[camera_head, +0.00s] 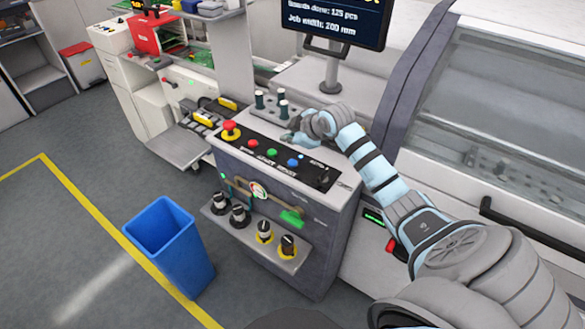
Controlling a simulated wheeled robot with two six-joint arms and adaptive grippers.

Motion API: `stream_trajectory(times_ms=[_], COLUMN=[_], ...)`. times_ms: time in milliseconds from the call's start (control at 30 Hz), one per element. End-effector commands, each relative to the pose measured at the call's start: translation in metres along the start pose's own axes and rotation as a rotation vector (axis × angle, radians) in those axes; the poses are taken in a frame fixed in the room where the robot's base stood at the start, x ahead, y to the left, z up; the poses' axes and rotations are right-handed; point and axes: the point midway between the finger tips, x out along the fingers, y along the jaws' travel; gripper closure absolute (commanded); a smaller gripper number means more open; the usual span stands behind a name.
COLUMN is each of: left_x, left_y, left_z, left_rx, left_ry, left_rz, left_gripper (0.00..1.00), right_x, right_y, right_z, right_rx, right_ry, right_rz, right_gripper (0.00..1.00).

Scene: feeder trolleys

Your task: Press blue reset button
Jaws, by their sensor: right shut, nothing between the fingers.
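The blue button (293,162) sits in a row on the sloped black control panel of the machine in the middle of the view. A green button (272,153) and a small red button (252,143) are to its left. My right gripper (289,139) is shut and empty. In the picture its fingertips are just above and behind the blue button, near the panel's back edge. I cannot tell the exact height of the fingertips over the panel; no contact with the button shows. My left gripper is not in view.
A red mushroom button (230,126) stands at the panel's left end. Dark posts (282,106) rise behind the panel. A monitor (338,20) stands behind my right arm. A blue bin (170,245) is on the floor at left; a shelf with knobs (255,236) juts from the front.

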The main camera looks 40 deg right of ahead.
Motion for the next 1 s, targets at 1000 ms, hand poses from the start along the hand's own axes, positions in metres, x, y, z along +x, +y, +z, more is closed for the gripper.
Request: stream_trajectory(times_ms=[1000], left_x=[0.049], left_y=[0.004], left_z=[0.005], left_rx=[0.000], left_ry=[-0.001], left_rz=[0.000], left_gripper=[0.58], right_x=[0.040], right_y=[-0.029], right_z=[0.029], right_rx=[0.000], right_ry=[0.000], right_rz=[0.000], right_gripper=[1.00])
